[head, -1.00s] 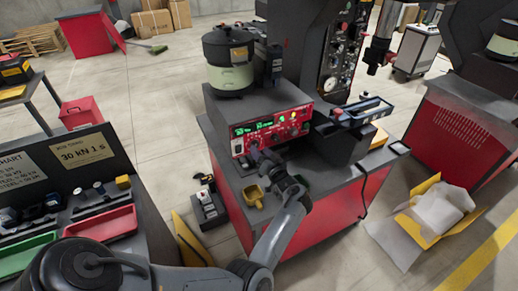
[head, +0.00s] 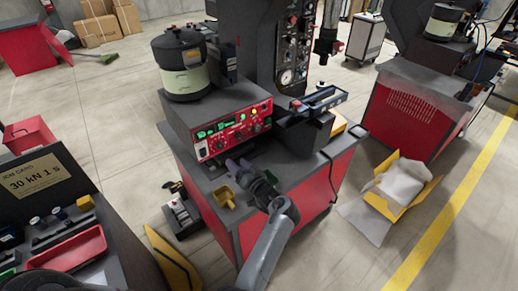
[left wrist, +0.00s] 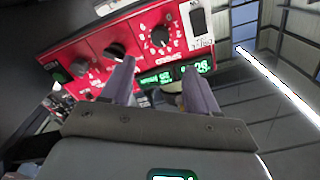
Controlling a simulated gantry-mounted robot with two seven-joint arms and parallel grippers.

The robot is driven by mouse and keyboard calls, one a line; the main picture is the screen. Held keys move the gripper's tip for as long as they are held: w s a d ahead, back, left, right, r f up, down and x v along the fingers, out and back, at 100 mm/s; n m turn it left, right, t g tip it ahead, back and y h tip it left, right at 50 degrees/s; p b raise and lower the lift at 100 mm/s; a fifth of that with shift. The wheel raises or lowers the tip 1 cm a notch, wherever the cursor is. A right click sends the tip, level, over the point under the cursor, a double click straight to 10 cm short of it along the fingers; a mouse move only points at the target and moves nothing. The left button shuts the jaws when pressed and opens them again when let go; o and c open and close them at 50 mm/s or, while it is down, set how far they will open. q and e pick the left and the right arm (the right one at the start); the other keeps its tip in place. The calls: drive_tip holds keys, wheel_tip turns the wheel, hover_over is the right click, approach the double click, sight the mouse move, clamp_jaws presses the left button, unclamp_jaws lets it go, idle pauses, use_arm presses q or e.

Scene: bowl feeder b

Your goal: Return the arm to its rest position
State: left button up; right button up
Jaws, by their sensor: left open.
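My left arm reaches in from the bottom of the head view. Its gripper (head: 236,164) is just in front of and below the red control panel (head: 226,133) of the feeder unit. In the left wrist view the two gripper fingers (left wrist: 157,84) stand apart with nothing held between them. The panel (left wrist: 88,50) shows behind them, turned over, with black knobs, a switch and green displays. The fingers overlap the panel in that view, but I cannot tell the exact gap. My right gripper is not in view.
The dark bowl feeder (head: 184,70) stands on the unit. A dark linear track (head: 312,104) is to the right. A job card board (head: 38,185) and red tray (head: 75,248) are at lower left.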

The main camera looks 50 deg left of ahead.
use_arm(q)
drive_tip(key=s+d+f+m+t+h, duration=0.3)
drive_tip(key=d+m+t+h, duration=0.1)
drive_tip(key=d+h, duration=0.35)
drive_tip(key=s+d+f+m+t+h, duration=0.2)
drive_tip(key=d+m+t+h, duration=0.25)
drive_tip(key=d+h, duration=0.3)
drive_tip(key=s+d+f+m+g+h, duration=0.1)
drive_tip(key=s+d+m+g+h, duration=0.15)
drive_tip(key=s+d, duration=0.65)
drive_tip(key=s+d+f+m+g+h, duration=0.15)
drive_tip(key=s+d+g, duration=0.35)
drive_tip(key=s, duration=0.7)
wheel_tip(320, 180, up, 29)
drive_tip(key=d+p, duration=0.1)
drive_tip(key=p, duration=2.8)
drive_tip(key=shift+w+t+y, duration=0.3)
drive_tip(key=shift+t+y, duration=0.1)
